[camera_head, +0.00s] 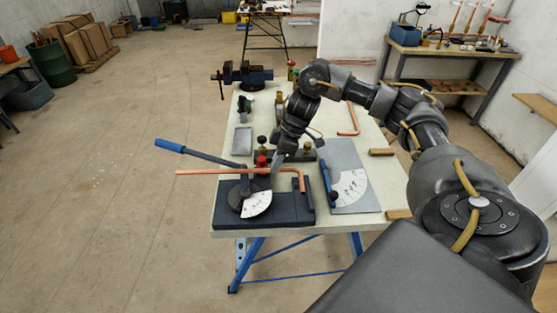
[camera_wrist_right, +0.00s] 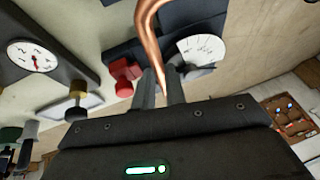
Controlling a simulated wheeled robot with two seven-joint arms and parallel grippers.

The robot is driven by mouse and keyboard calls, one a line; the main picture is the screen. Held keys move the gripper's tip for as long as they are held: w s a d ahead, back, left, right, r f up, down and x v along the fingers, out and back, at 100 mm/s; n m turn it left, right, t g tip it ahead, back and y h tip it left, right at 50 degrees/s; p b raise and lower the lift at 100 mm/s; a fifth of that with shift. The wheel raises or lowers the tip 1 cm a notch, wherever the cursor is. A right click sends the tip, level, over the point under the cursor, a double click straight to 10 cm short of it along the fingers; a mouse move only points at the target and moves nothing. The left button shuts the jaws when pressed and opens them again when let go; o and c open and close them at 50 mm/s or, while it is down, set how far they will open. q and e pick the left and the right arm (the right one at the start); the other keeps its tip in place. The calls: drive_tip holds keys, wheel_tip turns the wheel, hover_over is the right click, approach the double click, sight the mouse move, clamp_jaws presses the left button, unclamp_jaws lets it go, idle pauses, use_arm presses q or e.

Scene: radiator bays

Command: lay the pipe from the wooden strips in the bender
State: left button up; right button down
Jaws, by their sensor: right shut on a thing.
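A copper pipe (camera_head: 215,171) with a short downward bend at its right end lies across the view of the bender (camera_head: 290,215), over its black base. My right gripper (camera_head: 278,163) is shut on this pipe, and its fingers (camera_wrist_right: 162,88) close around the pipe (camera_wrist_right: 149,32) in the wrist view. I cannot tell whether the pipe touches the bender. The bender has a blue-ended lever (camera_head: 170,146) and a white angle dial (camera_head: 257,204). Two wooden strips (camera_head: 381,152) (camera_head: 398,214) lie at the table's right side, with no pipe on them. My left gripper is not in view.
A grey plate with a white angle scale (camera_head: 350,187) and a blue-handled tool (camera_head: 327,183) is right of the bender. Another bent copper pipe (camera_head: 352,122) lies farther back. A vise (camera_head: 243,76) stands at the table's far end. A red knob (camera_wrist_right: 123,72) is close to my fingers.

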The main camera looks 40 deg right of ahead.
drive_tip(key=shift+d+f, duration=0.1)
drive_tip(key=shift+d, duration=0.3)
drive_tip(key=shift+f+b, duration=1.1)
drive_tip(key=shift+f, duration=0.35)
drive_tip(key=shift+r+p, duration=0.1)
drive_tip(key=shift+p, duration=0.2)
drive_tip(key=shift+p, duration=0.35)
drive_tip(key=shift+p, duration=0.3)
